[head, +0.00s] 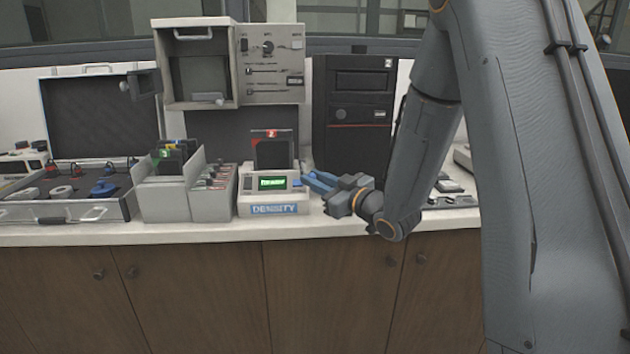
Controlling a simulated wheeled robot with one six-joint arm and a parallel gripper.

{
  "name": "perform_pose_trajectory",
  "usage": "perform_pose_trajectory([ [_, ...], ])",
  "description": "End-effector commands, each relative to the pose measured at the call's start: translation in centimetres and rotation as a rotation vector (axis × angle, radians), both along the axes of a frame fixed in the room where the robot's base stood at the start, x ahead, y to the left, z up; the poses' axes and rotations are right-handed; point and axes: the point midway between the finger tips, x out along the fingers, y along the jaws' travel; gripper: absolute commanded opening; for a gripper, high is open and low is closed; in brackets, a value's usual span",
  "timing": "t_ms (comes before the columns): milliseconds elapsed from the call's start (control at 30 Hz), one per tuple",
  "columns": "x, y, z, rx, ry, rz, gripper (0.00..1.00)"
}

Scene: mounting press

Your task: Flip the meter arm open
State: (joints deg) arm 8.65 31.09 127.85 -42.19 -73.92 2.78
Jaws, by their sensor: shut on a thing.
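The density meter (245,200) is a pale unit on the counter with a lit green display and a blue DENSITY label on its front. My gripper (312,182) has blue fingers pointing left at the meter's right side. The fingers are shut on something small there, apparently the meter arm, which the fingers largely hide. I cannot make out the arm's full shape or angle.
A grey holder (178,203) with dark cards and a small rack (212,204) stand left of the meter. An open case (75,208) lies at far left. A black tower (352,125) stands behind my gripper. An open cabinet (270,75) hangs above.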

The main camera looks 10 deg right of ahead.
Motion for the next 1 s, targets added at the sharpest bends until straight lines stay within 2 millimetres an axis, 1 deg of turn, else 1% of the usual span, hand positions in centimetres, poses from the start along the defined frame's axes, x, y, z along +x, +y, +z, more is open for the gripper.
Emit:
perform_pose_trajectory([
  [33, 0.7, -1.6, 0.6, 0.005, -0.01, -0.035, 0.0],
  [400, 0.7, -2.5, 0.6, 0.013, -0.009, -0.036, 0.0],
  [433, 0.7, -2.5, 0.5, 0.015, -0.009, -0.036, 0.22],
  [500, 0.6, -2.6, 0.5, 0.016, -0.008, -0.035, 0.34],
  [533, 0.6, -2.6, 0.5, 0.016, -0.008, -0.035, 0.38],
  [567, 0.6, -2.5, 0.5, 0.016, -0.007, -0.033, 0.38],
  [667, 0.6, -2.0, 0.4, 0.012, -0.006, -0.03, 0.45],
  [700, 0.6, -1.7, 0.4, 0.009, -0.005, -0.031, 0.46],
  [767, 0.6, -1.4, 0.4, 0.007, -0.005, -0.029, 0.39],
  [800, 0.6, -1.2, 0.4, 0.006, -0.005, -0.027, 0.38],
  [1000, 0.5, -0.6, 0.3, 0.002, -0.006, -0.022, 0.38],
])
